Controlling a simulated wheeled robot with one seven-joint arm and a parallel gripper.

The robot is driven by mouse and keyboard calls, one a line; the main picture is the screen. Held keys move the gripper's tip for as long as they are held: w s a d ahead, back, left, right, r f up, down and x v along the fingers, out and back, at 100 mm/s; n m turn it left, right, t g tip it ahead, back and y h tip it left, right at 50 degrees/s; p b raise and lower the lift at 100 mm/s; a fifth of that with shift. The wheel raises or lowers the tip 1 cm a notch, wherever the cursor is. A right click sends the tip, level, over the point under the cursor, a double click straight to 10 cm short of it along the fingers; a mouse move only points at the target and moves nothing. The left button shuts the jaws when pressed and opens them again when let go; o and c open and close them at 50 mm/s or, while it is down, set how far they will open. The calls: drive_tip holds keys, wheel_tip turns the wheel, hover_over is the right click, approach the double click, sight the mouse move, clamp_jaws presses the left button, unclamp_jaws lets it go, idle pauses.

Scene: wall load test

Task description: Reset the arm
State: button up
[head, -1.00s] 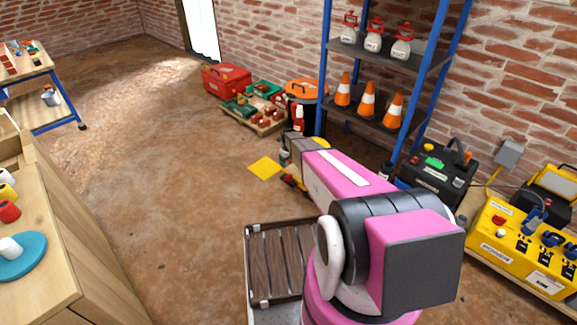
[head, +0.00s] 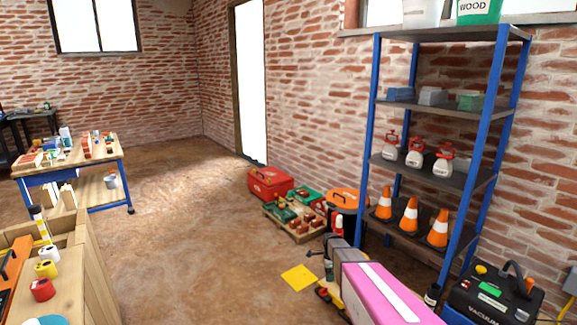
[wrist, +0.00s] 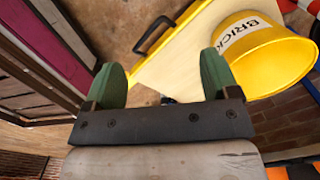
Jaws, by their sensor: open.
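My arm (head: 383,292) shows pink and grey at the bottom of the head view, low beside the shelf. Its far end is small there and its jaws cannot be made out. In the wrist view my gripper (wrist: 160,80) has two green fingers spread wide apart, with nothing held between them. A yellow bucket labelled BRICK (wrist: 270,68) is just beyond the right finger. A pale, yellow-edged board (wrist: 190,62) with a black handle (wrist: 153,36) lies beyond the fingers.
A blue-post shelf (head: 368,140) with cones and spray bottles stands right of my arm. A black vacuum box (head: 492,297) is at lower right. Toolboxes (head: 270,183) line the wall. A wooden bench (head: 100,285) is at left. The middle floor (head: 190,230) is clear.

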drive_tip(key=s+r+n, duration=0.9)
drive_tip(key=s, duration=0.3)
drive_tip(key=s+r+n, duration=0.9)
drive_tip(key=s, duration=0.4)
drive_tip(key=shift+a+n, duration=0.2)
drive_tip(key=shift+n, duration=0.1)
